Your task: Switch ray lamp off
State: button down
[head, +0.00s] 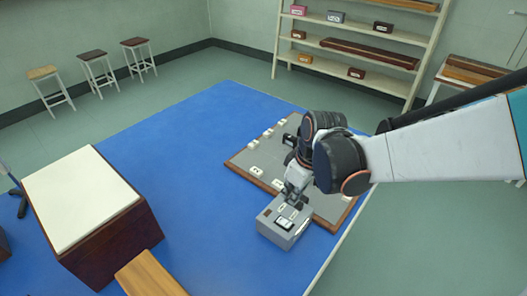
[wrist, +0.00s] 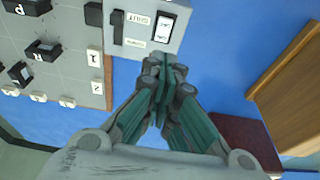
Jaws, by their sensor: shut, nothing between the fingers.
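A grey box (head: 283,222) stands on the blue table at the front edge of a grey board; I take it for the ray lamp. In the wrist view the box (wrist: 140,45) shows at the top, with a black-framed white rocker switch (wrist: 163,26), a dark slot or lever (wrist: 118,27) and a label that seems to read "SHUT". My gripper (head: 293,198) is over the box's far side in the head view. In the wrist view my gripper (wrist: 167,68) is shut and empty, its tips at the box's edge just below the switch. Whether they touch the box I cannot tell.
The wood-edged grey board (head: 258,166) carries small black blocks and white letter and number tags. A cream-topped brown box (head: 82,197) and a wooden piece (head: 150,275) are at left. The blue table (head: 190,130) is bare between. Shelves (head: 355,45) and stools stand behind.

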jog(key=b, duration=0.3)
send_over(284, 222)
jog(key=x, duration=0.3)
jog(key=d+x, duration=0.1)
jog(key=x, duration=0.2)
jog(key=s+x, duration=0.1)
jog(key=x, duration=0.2)
jog(key=shift+d+f, duration=0.35)
jog(key=shift+s+d+f+b, duration=0.1)
jog(key=shift+f+b, duration=0.35)
jog(key=shift+f, duration=0.2)
jog(key=shift+s+d+f+t+y+b, duration=0.1)
jog(key=shift+d+f+t+y+b, duration=0.15)
jog(key=shift+f+y+b, duration=0.3)
jog(key=shift+s+d+t+y+b, duration=0.2)
jog(key=shift+s+t+y+b, duration=0.2)
jog(key=shift+b, duration=0.25)
jog(key=shift+d, duration=0.1)
jog(key=shift+w+a, duration=0.1)
jog(key=shift+a, duration=0.1)
